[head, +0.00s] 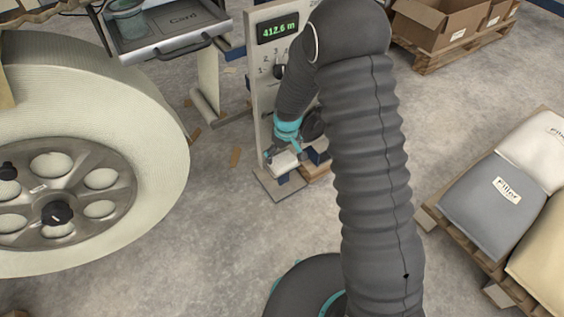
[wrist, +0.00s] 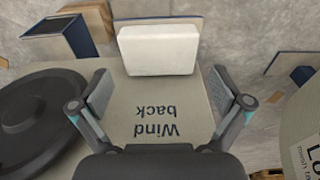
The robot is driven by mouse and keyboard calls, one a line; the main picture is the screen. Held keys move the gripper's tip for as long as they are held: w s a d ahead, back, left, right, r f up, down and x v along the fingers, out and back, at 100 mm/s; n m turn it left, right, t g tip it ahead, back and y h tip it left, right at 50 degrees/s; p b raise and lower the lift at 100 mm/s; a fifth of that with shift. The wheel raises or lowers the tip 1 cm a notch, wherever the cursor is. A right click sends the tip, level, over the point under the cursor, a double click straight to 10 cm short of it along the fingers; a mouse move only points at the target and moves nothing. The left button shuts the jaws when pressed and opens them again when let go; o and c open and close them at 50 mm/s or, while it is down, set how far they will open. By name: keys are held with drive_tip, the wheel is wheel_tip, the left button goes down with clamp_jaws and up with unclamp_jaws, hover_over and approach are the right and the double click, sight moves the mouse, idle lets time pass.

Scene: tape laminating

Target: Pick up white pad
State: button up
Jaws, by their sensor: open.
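The white pad (wrist: 158,49) is a pale block with rounded edges, in the upper middle of the wrist view. It sits at the edge of a light panel (wrist: 160,88) lettered "Wind back", which reads upside down. My gripper (wrist: 162,90) is open, one finger on each side of the lettering. Its fingertips are short of the pad and nothing is between them. In the head view the pad (head: 285,162) shows as a small white block just below my teal gripper (head: 286,134), low on the panel. I cannot tell what holds the pad there.
A dark round knob or disc (wrist: 38,112) lies left of my gripper. The panel carries a display (head: 279,28) reading 412.6 m. A large pale roll (head: 150,150) stands at left. Pallets with grey sacks (head: 487,205) and cartons (head: 440,22) are at right. Open floor lies between.

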sight(282, 160)
drive_tip(key=shift+w+a+f, duration=0.1)
drive_tip(key=shift+w+f, duration=0.05)
drive_tip(key=shift+f, duration=1)
drive_tip(key=shift+w+f, duration=0.1)
drive_tip(key=shift+f, duration=1)
drive_tip(key=c, duration=0.7)
drive_tip(key=shift+r, duration=0.15)
drive_tip(key=shift+r, duration=0.3)
wheel_tip(282, 160, up, 3)
drive_tip(key=shift+r, duration=0.2)
drive_tip(key=d+r, duration=0.2)
drive_tip(key=d, duration=0.1)
drive_tip(key=s+d+r, duration=0.1)
drive_tip(key=d+r, duration=0.1)
drive_tip(key=d, duration=0.2)
drive_tip(key=s+d+r, duration=0.1)
drive_tip(key=d+r, duration=0.1)
drive_tip(key=d, duration=0.2)
drive_tip(key=shift+s+d+r, duration=0.2)
drive_tip(key=shift+s+r, duration=0.05)
drive_tip(key=shift+r, duration=0.1)
